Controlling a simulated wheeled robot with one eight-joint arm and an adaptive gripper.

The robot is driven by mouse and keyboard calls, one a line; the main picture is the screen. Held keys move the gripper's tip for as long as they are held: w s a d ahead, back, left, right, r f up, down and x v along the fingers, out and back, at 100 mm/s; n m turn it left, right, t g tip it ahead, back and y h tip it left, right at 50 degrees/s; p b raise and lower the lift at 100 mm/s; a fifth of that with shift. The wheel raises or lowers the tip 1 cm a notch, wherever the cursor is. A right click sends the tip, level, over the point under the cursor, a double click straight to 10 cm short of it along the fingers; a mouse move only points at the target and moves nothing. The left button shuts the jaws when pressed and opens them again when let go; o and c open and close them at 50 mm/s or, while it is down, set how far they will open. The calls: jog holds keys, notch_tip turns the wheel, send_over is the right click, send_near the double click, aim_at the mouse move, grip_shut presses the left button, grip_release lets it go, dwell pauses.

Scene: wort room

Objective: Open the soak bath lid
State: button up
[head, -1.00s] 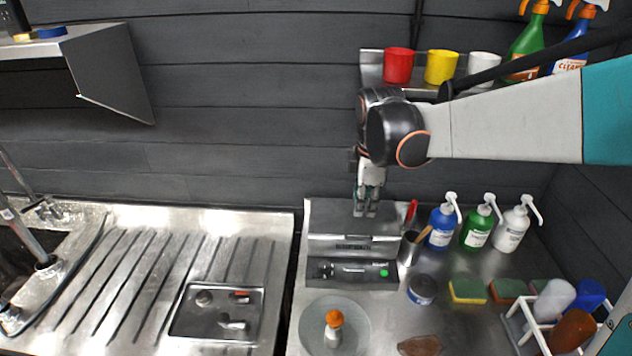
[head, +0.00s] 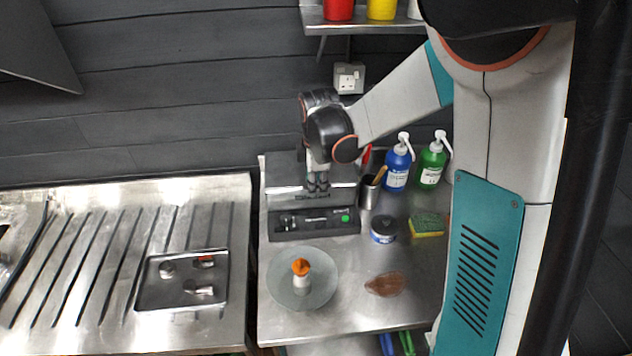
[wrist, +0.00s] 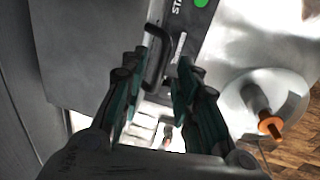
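The soak bath (head: 285,206) is a steel box at the back left of the right-hand counter, with a dark front panel (head: 314,221) bearing a green dot. Its lid (head: 280,172) looks shut, though my arm covers part of it. In the wrist view, a dark bar handle (wrist: 157,55) stands out from the grey lid (wrist: 85,45), near the panel edge. My gripper (head: 317,188) points down over the front of the lid. In the wrist view my gripper (wrist: 158,72) has its fingers apart, with the handle between or just beyond the tips. Contact cannot be told.
In front stands a grey plate (head: 322,292) with an orange-topped white item (head: 301,274). To the right are a tool cup (head: 369,193), a round tin (head: 384,229), a sponge (head: 426,225) and pump bottles (head: 398,166). A wall shelf (head: 365,24) hangs above. A small tray (head: 150,302) lies left.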

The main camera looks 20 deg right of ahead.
grip_shut()
jog(key=shift+w+r, duration=0.15)
jog(key=shift+r, duration=0.3)
jog(key=w+d+r+g+p, duration=0.1)
jog(key=w+r+p, duration=0.3)
jog(key=r, duration=0.5)
jog(key=shift+w, duration=0.35)
jog(key=shift+f, duration=0.1)
